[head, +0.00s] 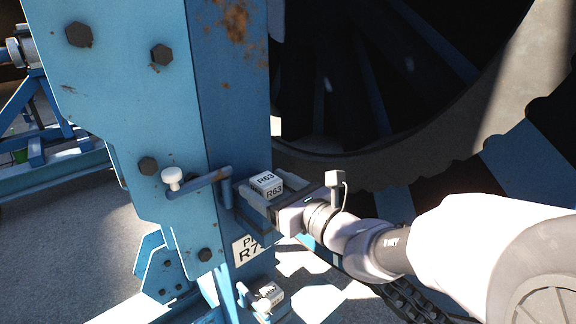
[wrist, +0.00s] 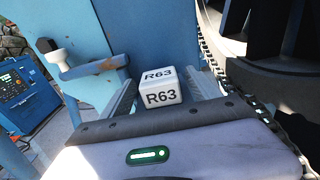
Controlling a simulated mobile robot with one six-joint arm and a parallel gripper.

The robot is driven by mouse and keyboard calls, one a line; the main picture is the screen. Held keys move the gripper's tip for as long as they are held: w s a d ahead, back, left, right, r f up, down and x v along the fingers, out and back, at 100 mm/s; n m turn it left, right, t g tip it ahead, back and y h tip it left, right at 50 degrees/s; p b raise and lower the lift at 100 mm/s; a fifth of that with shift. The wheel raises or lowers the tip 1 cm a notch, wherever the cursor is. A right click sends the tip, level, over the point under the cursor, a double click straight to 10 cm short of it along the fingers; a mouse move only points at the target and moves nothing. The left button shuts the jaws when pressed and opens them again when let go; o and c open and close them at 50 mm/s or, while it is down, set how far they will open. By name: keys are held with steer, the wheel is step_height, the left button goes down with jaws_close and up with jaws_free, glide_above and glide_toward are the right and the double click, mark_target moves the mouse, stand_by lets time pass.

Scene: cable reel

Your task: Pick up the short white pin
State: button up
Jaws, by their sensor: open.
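I cannot tell whether either finger touches the block. The lower part of the block is hidden.
The rusty blue post (head: 235,90) stands close in front of the fingers. A large dark reel (head: 350,90) fills the right. A second white labelled block (head: 271,294) sits lower, near a PIN R7 plate (head: 246,250), partly readable. A chain (head: 415,303) runs below my arm.

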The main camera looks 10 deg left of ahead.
steer(key=shift+w+a, duration=0.35)
steer(key=shift+s+d, duration=0.1)
steer(key=c, duration=0.3)
jaws_close()
step_height(320, 180, up, 10)
steer(key=shift+p, duration=1.25)
